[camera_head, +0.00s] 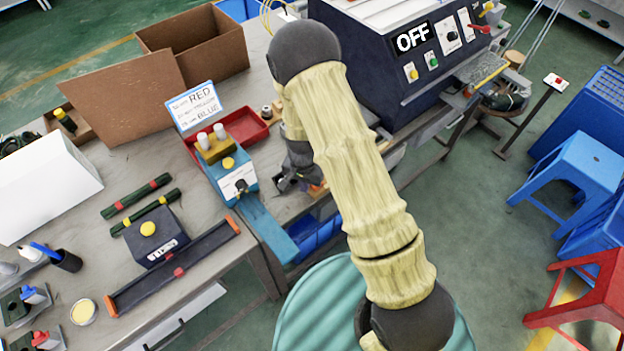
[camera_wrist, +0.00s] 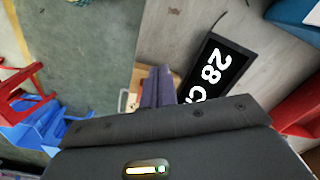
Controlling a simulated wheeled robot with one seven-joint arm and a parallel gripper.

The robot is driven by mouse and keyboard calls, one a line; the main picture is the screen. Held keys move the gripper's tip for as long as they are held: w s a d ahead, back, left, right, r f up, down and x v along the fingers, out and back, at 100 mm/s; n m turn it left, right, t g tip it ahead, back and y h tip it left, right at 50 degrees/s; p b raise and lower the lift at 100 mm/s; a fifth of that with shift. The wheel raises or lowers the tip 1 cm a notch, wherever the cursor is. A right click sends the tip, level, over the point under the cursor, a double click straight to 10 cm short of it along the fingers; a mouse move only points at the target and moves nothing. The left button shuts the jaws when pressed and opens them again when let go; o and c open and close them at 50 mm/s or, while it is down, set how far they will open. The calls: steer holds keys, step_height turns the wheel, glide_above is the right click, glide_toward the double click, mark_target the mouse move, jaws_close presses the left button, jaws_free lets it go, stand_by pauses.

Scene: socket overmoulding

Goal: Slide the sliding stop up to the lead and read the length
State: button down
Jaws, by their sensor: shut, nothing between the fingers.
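A long dark rail (camera_head: 205,252) with orange ends lies along the front of the bench in the head view. A small red piece (camera_head: 178,272) sits near its middle and looks like the sliding stop. I cannot make out a lead on the rail. Two dark green bundles (camera_head: 136,196), one banded red and one yellow, lie behind it; I cannot tell whether they are leads. My gripper (camera_head: 284,185) is well right of the rail, beside the blue device, pointing down. In the wrist view my gripper (camera_wrist: 158,92) is shut and empty.
A dark box with a yellow button (camera_head: 155,235) stands just behind the rail. A blue device (camera_head: 232,178), red tray (camera_head: 245,127) and large machine (camera_head: 400,60) marked OFF stand farther right. The wrist view shows a black "28 C" display (camera_wrist: 218,70) near the fingers.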

steer(key=shift+w+d, duration=0.15)
steer(key=shift+d, duration=0.05)
steer(key=shift+w+d, duration=0.2)
steer(key=shift+d, duration=0.1)
